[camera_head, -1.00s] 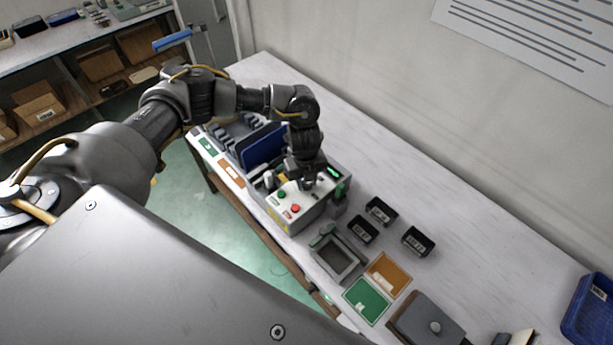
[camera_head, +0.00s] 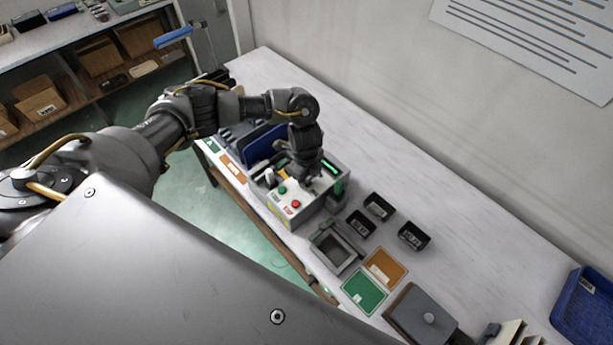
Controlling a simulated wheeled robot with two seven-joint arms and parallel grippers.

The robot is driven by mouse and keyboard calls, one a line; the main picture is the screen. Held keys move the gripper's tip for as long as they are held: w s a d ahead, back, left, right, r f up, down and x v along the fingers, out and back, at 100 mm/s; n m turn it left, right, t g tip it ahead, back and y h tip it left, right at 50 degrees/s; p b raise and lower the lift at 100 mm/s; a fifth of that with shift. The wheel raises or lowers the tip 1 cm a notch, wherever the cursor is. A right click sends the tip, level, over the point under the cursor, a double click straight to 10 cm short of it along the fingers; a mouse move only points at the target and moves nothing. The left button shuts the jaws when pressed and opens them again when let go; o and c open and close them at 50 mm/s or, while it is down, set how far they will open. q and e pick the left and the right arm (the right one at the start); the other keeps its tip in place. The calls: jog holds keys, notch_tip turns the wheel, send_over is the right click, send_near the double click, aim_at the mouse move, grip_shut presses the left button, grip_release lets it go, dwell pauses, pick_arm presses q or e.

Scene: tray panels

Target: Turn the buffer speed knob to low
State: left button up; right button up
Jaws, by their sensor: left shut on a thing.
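The control box (camera_head: 290,216) with a pale top panel stands on the long white table, near its front edge. A green button (camera_head: 282,190) and a red button (camera_head: 296,204) show on its panel. My left gripper (camera_head: 308,180) points down at the panel, behind the red button, and is shut on the knob there. The knob is hidden by the gripper, so its setting cannot be read. A green lit display (camera_head: 331,167) shows at the box's right rear. My right gripper is not in view.
A blue panel (camera_head: 262,143) stands upright left of the box. To the right are a grey open tray (camera_head: 333,258), small black bins (camera_head: 413,236), a green card (camera_head: 364,291), an orange card (camera_head: 386,267) and a blue crate (camera_head: 588,312). The table's rear strip is clear.

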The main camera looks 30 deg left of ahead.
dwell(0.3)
pick_arm(q)
jog(key=o, duration=1)
jog(key=shift+c, duration=0.2)
notch_tip(320, 180, up, 11)
jog(key=shift+s, duration=0.2)
